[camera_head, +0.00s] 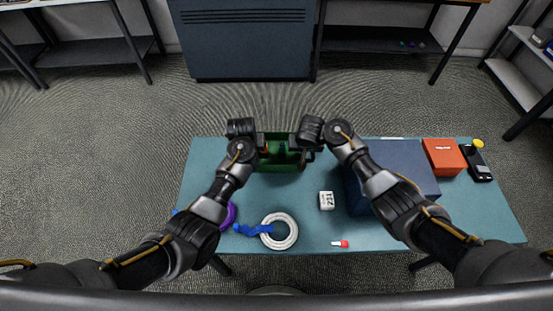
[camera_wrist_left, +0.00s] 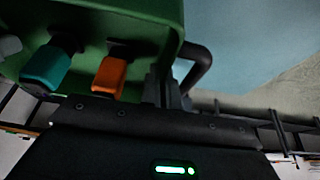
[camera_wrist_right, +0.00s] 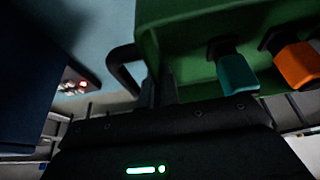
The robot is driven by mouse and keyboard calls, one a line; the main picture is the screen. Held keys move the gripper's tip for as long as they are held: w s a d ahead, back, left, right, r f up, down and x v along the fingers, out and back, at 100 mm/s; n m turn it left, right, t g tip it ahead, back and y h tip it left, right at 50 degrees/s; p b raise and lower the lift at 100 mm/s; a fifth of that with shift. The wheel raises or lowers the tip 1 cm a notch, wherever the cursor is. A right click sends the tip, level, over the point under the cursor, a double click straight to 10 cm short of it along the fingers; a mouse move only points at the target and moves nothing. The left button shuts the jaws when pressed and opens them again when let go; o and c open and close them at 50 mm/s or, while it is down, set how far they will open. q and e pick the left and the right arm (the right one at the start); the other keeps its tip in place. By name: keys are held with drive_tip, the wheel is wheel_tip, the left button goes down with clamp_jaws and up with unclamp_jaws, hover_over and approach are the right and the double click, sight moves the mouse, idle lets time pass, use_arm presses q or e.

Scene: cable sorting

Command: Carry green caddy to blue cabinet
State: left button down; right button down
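The green caddy (camera_head: 283,158) is at the back edge of the teal table, between my two grippers. I cannot tell whether it rests on the table or is slightly raised. Teal and orange parts show against its green body in both wrist views. My left gripper (camera_head: 262,148) is at its left side, shut on a black side handle (camera_wrist_left: 198,70). My right gripper (camera_head: 303,150) is at its right side, shut on the other black handle (camera_wrist_right: 122,68). The fingertips are partly hidden. A dark blue cabinet (camera_head: 248,45) stands on the floor behind the table.
On the table (camera_head: 300,235) are a blue box (camera_head: 415,180), an orange box (camera_head: 444,157), a black device (camera_head: 477,163), a white label block (camera_head: 326,200), a white cable coil (camera_head: 290,232) and a purple ring (camera_head: 228,214). Carpet floor (camera_head: 130,120) is clear left of the table.

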use_arm(q)
drive_tip(key=shift+w, duration=0.15)
idle(0.5)
